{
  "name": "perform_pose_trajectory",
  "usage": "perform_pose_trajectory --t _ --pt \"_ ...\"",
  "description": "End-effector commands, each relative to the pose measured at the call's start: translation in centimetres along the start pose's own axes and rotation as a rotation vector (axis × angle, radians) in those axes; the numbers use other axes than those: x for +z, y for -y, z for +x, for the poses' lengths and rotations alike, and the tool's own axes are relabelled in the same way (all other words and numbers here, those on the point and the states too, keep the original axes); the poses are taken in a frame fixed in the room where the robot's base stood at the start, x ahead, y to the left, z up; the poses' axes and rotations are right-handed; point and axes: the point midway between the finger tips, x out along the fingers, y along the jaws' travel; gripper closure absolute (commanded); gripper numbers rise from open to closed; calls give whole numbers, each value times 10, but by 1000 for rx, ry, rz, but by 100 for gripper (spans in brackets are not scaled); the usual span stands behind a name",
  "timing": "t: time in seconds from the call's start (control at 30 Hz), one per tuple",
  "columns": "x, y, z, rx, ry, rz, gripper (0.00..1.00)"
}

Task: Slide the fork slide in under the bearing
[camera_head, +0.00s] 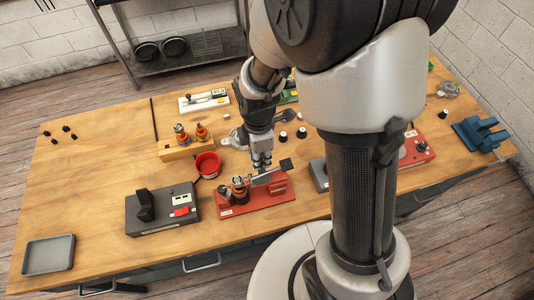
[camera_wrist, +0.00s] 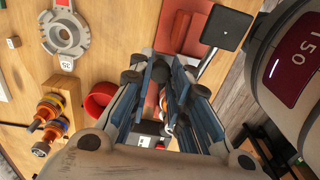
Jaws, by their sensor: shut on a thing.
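My gripper (camera_head: 262,164) reaches down over the red fixture (camera_head: 262,207) in the head view. It is shut on a grey metal piece (camera_head: 264,179), which looks like the fork slide, beside the upright rotor (camera_head: 239,189) on the left of the fixture. In the wrist view my blue fingers (camera_wrist: 165,82) stand close together over the red fixture (camera_wrist: 180,32) and largely hide what they grip. The bearing on the rotor is too small and covered to make out. I cannot tell whether the fork is under it.
A black square plate (camera_head: 286,164) stands close right of my gripper. A red bowl (camera_head: 207,165), a black bench unit (camera_head: 163,209) and a wooden block with copper-wound parts (camera_head: 190,145) lie to the left. The table's left side has free room around a grey tray (camera_head: 49,254).

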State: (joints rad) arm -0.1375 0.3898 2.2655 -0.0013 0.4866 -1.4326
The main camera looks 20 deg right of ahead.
Motion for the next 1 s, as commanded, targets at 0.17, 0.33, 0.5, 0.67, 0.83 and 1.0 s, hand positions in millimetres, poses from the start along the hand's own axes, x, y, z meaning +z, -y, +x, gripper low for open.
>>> perform_pose_trajectory --t 0.17,0.33,0.5,0.67,0.83,1.0 --pt "-1 -1 -1 3 -2 1 80" --pt "-1 0 0 2 -2 1 72" --pt "0 0 0 1 -1 0 72" --pt "0 -1 -5 3 -1 0 72" --pt "0 -2 -32 8 -2 0 72" --pt "0 -2 -70 9 -2 0 72"
